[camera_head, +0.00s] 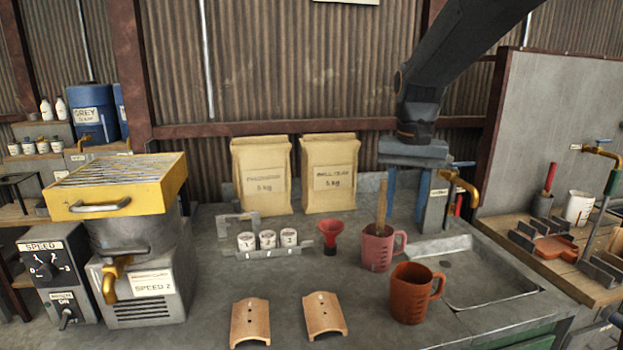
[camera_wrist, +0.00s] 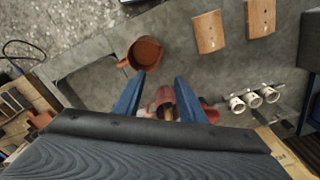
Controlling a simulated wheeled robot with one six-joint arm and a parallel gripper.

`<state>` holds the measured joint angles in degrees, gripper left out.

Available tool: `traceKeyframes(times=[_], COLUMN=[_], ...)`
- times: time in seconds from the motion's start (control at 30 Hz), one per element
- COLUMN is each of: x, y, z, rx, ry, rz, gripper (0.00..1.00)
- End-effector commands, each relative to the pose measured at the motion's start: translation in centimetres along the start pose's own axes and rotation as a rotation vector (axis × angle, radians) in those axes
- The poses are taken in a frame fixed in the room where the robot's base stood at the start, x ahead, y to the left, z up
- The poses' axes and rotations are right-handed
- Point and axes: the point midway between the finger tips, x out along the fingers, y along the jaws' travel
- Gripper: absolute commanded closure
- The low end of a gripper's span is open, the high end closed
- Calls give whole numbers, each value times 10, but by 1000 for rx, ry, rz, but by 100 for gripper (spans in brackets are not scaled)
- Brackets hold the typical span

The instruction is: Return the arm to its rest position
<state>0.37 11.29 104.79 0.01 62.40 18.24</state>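My gripper (camera_head: 406,215) points down from the upper right, behind the pink jug in the head view. Its two blue fingers are apart, with nothing gripped between them; they also show in the wrist view (camera_wrist: 159,77). The pink jug (camera_head: 376,250) stands upright on the bench with a wooden stick (camera_head: 382,205) rising from it. In the wrist view the pink jug (camera_wrist: 164,95) shows beyond and between the fingers, partly hidden by my gripper. An orange-brown jug (camera_head: 411,296) stands upright in front of it, clear of the fingers.
A sink (camera_head: 500,285) lies right of the jugs. A red funnel (camera_head: 330,232), several small white pots (camera_head: 267,240) and two paper sacks (camera_head: 262,175) stand left of my gripper. Two curved tiles (camera_head: 250,322) lie in front. A yellow-topped machine (camera_head: 120,188) stands at the left.

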Motion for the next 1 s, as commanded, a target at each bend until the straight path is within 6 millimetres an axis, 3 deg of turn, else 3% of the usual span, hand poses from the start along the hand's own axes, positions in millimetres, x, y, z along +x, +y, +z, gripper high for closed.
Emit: traceKeyframes(times=[0.23,0.4,0.5,0.7,1.0], x=[64,121,145,166,168], y=[16,36,46,57,58], z=[53,117,150,183,186], rx=[-105,-217,-269,-322,-328], ry=[18,45,58,75,77], rz=[-6,-11,-12,-14,-14], gripper=[63,63,63,63,63])
